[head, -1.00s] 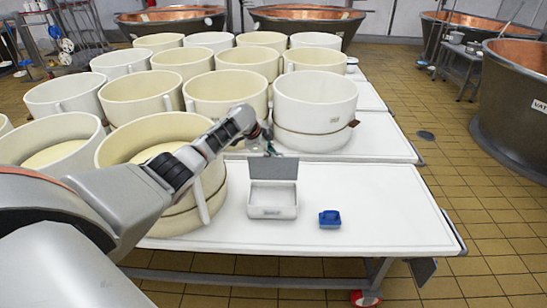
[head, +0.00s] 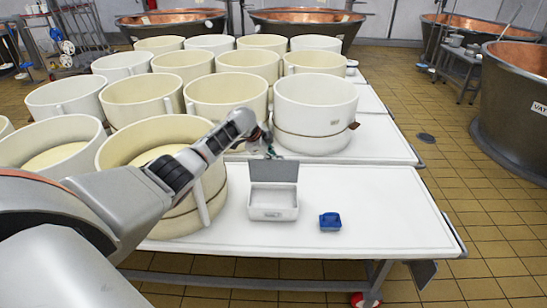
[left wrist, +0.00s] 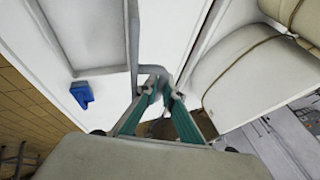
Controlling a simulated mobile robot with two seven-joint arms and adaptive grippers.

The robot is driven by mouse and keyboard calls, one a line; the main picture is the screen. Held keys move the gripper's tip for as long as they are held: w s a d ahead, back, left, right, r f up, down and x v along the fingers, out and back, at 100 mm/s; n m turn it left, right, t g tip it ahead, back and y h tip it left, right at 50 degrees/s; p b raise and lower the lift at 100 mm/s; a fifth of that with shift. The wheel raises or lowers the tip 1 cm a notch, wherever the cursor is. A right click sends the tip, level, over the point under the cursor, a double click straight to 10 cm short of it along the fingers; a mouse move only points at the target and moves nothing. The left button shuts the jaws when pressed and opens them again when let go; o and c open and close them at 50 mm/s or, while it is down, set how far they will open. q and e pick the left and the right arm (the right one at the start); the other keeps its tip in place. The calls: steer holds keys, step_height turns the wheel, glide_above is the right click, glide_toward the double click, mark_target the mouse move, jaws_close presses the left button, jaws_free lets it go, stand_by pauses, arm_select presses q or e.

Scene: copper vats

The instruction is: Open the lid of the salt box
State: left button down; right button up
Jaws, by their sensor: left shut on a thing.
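The salt box (head: 273,213) is a small white box on the front table, with its inside showing. Its grey lid (head: 274,172) stands up along the box's back edge, raised open. My left gripper (head: 271,151) is behind the lid at its top edge, and the lid partly hides the fingertips. In the left wrist view the green-sided fingers of my left gripper (left wrist: 158,88) are closed together at the grey lid edge (left wrist: 133,35). The exact contact is hard to make out. My right gripper is not in view.
A small blue object (head: 330,221) sits on the white table (head: 390,215) to the right of the box. Large cream tubs (head: 228,95) crowd the left and back, close to my left arm. The table's right part is clear.

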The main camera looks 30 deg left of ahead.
arm_select(q)
steer(key=shift+s+f, duration=0.35)
steer(key=shift+f, duration=0.25)
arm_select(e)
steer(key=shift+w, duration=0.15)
arm_select(q)
steer(key=c, duration=2.4)
jaws_free()
steer(key=shift+a, duration=0.1)
steer(key=shift+c, duration=0.2)
steer(key=shift+w+r, duration=0.1)
steer(key=shift+w, duration=0.05)
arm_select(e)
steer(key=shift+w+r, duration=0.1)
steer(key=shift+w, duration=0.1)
arm_select(q)
steer(key=shift+r, duration=0.1)
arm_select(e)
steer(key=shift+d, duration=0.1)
arm_select(q)
steer(key=shift+r, duration=0.45)
steer(key=v, duration=1.1)
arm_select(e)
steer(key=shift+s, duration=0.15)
